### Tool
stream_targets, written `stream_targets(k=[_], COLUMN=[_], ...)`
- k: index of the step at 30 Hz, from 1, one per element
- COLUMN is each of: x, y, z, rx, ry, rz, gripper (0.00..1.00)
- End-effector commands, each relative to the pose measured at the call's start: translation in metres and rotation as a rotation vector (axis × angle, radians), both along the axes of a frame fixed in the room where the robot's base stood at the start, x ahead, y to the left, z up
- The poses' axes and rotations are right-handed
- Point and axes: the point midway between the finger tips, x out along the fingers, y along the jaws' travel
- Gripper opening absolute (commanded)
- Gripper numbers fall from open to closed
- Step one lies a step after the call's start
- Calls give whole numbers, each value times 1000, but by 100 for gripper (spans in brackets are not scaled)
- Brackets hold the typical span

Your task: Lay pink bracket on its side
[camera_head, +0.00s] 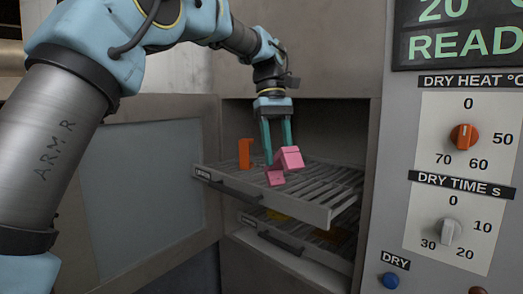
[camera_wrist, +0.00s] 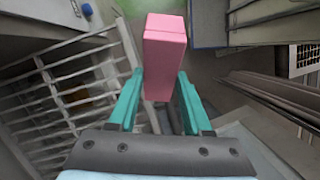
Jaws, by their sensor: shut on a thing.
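The pink bracket (camera_head: 288,160) is held in my gripper (camera_head: 278,148), over the front part of the pulled-out upper rack (camera_head: 262,192) in the head view. The bracket is tilted there, with its lower part hanging down to the left. I cannot tell whether it touches the rack. In the wrist view the pink bracket (camera_wrist: 164,58) shows as a block between and beyond the teal fingers of my gripper (camera_wrist: 158,88). The fingers are shut on it.
An orange bracket (camera_head: 245,153) stands upright on the left of the upper rack. A lower rack (camera_head: 290,243) holds yellow and orange pieces. The open door (camera_head: 140,190) is at the left. A panel with an orange knob (camera_head: 463,137) and a blue button (camera_head: 390,281) stands at the right.

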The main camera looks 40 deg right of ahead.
Motion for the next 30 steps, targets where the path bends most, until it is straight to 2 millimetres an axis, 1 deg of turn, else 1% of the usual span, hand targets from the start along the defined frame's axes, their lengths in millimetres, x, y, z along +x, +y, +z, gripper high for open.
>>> stream_targets(k=[1, 6, 11, 17, 21, 25, 30], x=[5, 12, 21, 36, 53, 69, 81], y=[-8, -30, -51, -80, -101, -117, -128], z=[6, 15, 24, 35, 42, 44, 45], rx=[9, -2, -57, -197, -334, -446, -531], ry=[49, 216, 379, 574, 695, 767, 811], rz=[85, 378, 661, 996, 1212, 1336, 1409], gripper=[0, 0, 0, 0, 0, 0, 0])
